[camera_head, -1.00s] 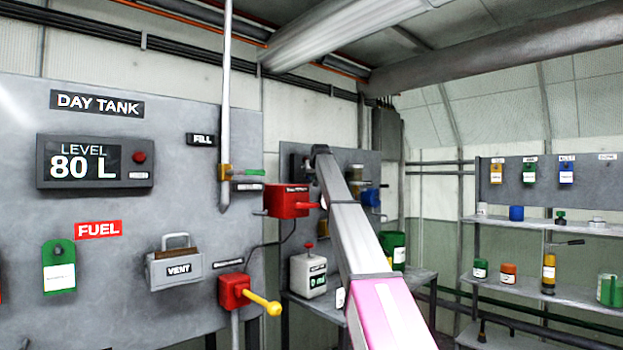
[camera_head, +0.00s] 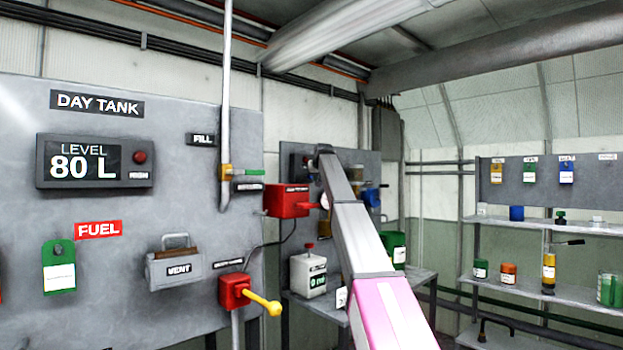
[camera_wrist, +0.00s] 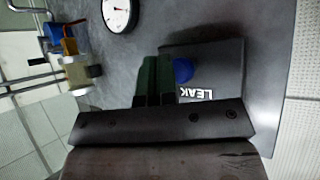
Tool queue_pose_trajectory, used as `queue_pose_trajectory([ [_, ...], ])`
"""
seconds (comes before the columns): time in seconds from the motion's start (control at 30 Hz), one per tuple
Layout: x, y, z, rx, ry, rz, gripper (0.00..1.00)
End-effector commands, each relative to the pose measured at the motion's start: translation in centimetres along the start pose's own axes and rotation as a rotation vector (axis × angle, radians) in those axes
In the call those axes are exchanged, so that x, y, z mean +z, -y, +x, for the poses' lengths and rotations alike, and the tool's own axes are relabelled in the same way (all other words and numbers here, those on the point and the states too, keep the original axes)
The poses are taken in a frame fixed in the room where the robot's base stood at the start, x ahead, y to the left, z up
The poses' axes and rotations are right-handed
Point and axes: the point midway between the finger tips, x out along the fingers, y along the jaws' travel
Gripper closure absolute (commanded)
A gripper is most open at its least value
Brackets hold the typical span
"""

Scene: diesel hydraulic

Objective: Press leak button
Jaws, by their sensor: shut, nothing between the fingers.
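The blue leak button (camera_wrist: 183,70) sits on a dark panel box in the wrist view, beside the white "LEAK" label (camera_wrist: 195,94), which appears upside down. My gripper (camera_wrist: 154,62) shows in the wrist view with its two dark green fingers side by side, shut and empty. The fingertips are close beside the button, to its left in the picture. I cannot tell whether they touch the box or the button. In the head view my arm reaches toward the back panel, and the gripper and the button cannot be made out.
A round gauge (camera_wrist: 119,13) and a brass and blue valve (camera_wrist: 72,45) lie left in the wrist view. In the head view, a red box (camera_head: 287,200) and a yellow-handled red valve (camera_head: 236,291) stick out left of my arm. Shelves (camera_head: 540,227) stand at right.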

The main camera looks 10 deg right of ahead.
Motion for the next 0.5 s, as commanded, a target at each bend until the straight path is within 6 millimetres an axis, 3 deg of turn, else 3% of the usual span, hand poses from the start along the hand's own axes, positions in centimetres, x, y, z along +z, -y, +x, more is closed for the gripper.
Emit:
queue_pose_trajectory([
  [0.5,1.5,-1.4,-1.9,0.001,0.0,0.0,1.0],
])
